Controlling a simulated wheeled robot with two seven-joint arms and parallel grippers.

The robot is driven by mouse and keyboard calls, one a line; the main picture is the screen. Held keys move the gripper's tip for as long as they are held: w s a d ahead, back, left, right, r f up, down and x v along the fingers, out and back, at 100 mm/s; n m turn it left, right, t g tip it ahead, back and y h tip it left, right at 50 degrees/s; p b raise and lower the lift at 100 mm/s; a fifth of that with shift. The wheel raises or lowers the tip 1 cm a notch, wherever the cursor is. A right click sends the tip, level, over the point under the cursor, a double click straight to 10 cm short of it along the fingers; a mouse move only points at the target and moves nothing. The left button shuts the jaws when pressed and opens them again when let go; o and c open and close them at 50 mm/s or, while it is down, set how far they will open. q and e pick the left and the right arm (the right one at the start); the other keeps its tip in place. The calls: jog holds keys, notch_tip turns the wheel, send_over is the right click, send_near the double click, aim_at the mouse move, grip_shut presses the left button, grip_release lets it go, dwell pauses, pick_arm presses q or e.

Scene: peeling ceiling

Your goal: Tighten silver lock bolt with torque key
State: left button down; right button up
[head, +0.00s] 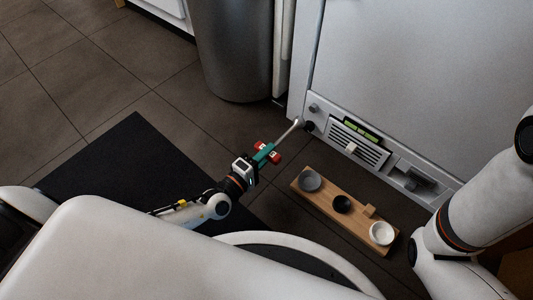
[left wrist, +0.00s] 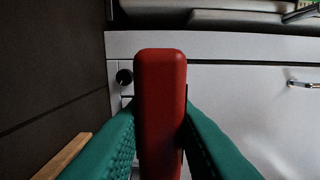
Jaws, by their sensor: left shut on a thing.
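The torque key has a red handle (head: 275,157) and a silver shaft (head: 287,133). My left gripper (head: 264,154) with green fingers is shut on the red handle. In the left wrist view the handle (left wrist: 160,110) stands between the two green fingers. The shaft points up and right, and its tip is close to a dark round knob (head: 309,126) on the lower left of the white panel; I cannot tell whether they touch. A small grey bolt-like knob (head: 313,108) sits just above the dark one. My right gripper is out of view.
A wooden tray (head: 324,207) with grey, black and white round pieces lies on the floor below the panel. A vent grille (head: 357,149) and a recess (head: 412,180) are on the panel. A metal bin (head: 233,50) stands behind. A black mat (head: 125,165) lies left.

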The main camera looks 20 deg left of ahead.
aim_at(276, 143)
pick_arm(q)
jog(key=shift+r, duration=0.1)
jog(key=shift+w+d, duration=0.2)
jog(key=shift+w, duration=0.4)
jog(key=shift+x, duration=1.6)
jog(key=shift+s, duration=0.1)
jog(key=shift+v, duration=1.45)
